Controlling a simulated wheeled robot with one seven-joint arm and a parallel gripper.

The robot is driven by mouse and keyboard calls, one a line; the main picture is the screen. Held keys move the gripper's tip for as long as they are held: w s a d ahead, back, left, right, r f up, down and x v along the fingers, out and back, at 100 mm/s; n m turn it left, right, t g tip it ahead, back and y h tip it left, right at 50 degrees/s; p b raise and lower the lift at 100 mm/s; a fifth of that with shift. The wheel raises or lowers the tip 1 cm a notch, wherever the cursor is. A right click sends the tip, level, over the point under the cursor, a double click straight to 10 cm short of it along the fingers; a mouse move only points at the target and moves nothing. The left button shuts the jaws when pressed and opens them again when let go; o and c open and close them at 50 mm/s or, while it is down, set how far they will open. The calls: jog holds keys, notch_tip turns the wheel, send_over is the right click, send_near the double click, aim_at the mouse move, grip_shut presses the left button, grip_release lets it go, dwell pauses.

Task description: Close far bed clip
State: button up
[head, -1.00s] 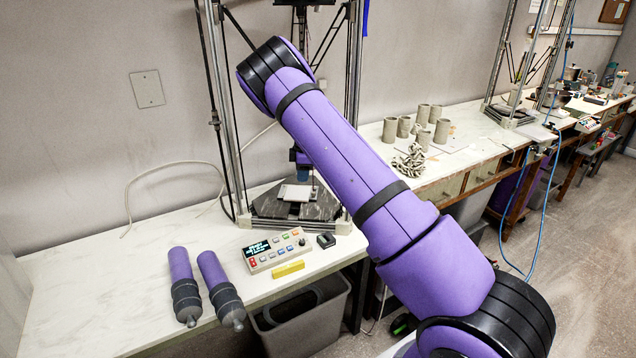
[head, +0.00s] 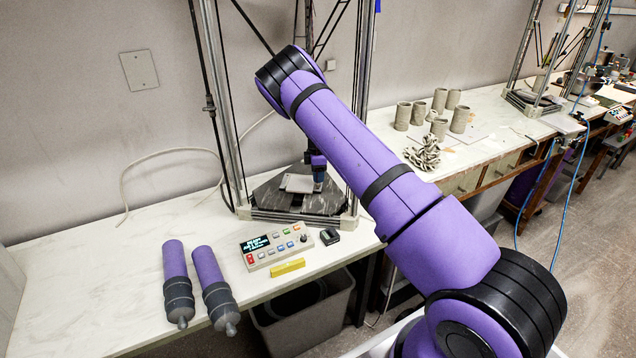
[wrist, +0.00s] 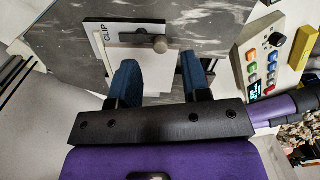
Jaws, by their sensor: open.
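The printer bed is a dark marbled slab (head: 268,196) with a pale square plate (head: 298,183) on it, inside the tall printer frame. In the wrist view, a white strip marked CLIP (wrist: 101,48) lies along the plate's edge on the marbled slab (wrist: 215,30). In the head view my gripper (head: 319,178) hangs at the plate's right side. I cannot tell how the clip stands.
A button panel (head: 276,246), a yellow block (head: 287,267) and a small black device (head: 330,236) lie in front of the printer. Two purple-grey cylinders (head: 177,285) lie at left. Metal uprights (head: 362,110) flank the bed. Clay cups (head: 403,116) stand farther right.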

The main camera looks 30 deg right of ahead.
jog(key=shift+f, duration=2)
grip_shut()
